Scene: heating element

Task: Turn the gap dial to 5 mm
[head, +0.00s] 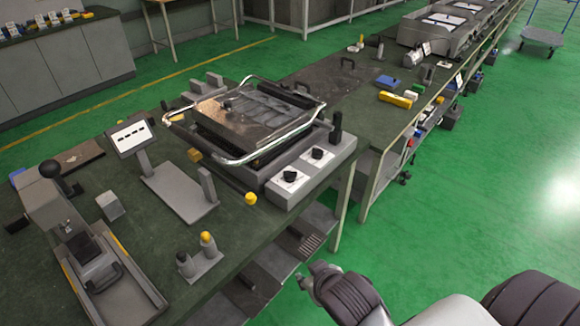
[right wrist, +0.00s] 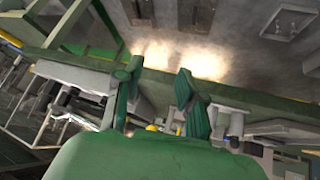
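A grey machine with a heated-plate-like top and a bright metal tube frame stands on the bench in the head view. Its front panel has two black dials on white plates: a nearer dial (head: 289,175) and a farther dial (head: 317,153). Their scales are too small to read, and I cannot tell which is the gap dial. My right gripper (head: 314,275) is off the bench's front edge, below and apart from the dials. In the right wrist view its two fingers (right wrist: 158,90) stand apart with nothing between them. My left gripper is not in view.
A black upright handle (head: 336,128) stands beside the farther dial. A yellow knob (head: 251,198) is left of the panel. A stand with two upright pegs (head: 199,256) is near the bench's front edge. Green floor (head: 440,210) is clear right of the bench.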

